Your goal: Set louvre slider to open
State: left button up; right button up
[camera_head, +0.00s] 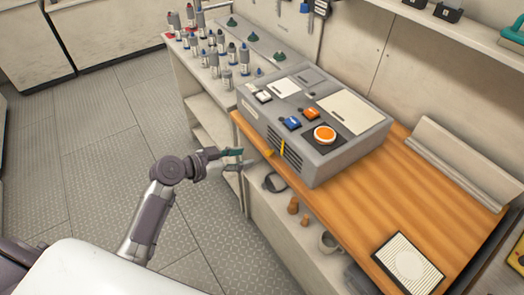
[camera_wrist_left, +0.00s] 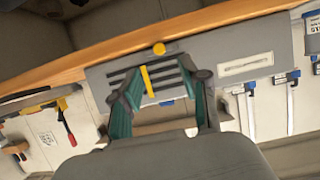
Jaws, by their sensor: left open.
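A grey console box (camera_head: 336,153) stands on the wooden bench. Its front side has dark louvre slats (camera_head: 290,157) with a yellow upright strip (camera_head: 282,147). A small yellow knob (camera_head: 269,153) shows near the slats' lower left. In the left wrist view, the yellow strip (camera_wrist_left: 147,82) crosses the dark slats (camera_wrist_left: 172,83), and the round yellow knob (camera_wrist_left: 159,49) sits by the wooden edge. My left gripper (camera_head: 243,160) is open and empty, in front of the slats and apart from the knob in the head view. In the wrist view its teal fingers (camera_wrist_left: 162,82) frame the slats.
The console top carries blue and orange switches (camera_head: 301,118) and a round orange button (camera_head: 324,134). Several bottles (camera_head: 225,60) stand on the shelf at the back left. A mug (camera_head: 328,242) and brown plugs sit on the shelf below the bench (camera_head: 350,208). The left floor is clear.

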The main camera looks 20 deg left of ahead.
aim_at(267, 153)
pick_arm(q)
jog(key=p+x, duration=0.1)
jog(key=x, duration=0.5)
jog(key=shift+w+d, duration=0.15)
jog(key=shift+w, duration=0.05)
jog(key=shift+w+d+f, duration=0.4)
jog(key=shift+w, duration=0.05)
pick_arm(e)
jog(key=shift+w+d+r, duration=0.25)
jog(key=shift+d+r, duration=0.1)
jog(key=shift+d, duration=0.15)
jog(key=shift+w+d+r, duration=0.2)
jog(key=shift+d+r, duration=0.15)
jog(key=shift+d, duration=0.15)
pick_arm(q)
grip_shut()
pick_arm(e)
jog(key=shift+a, duration=0.5)
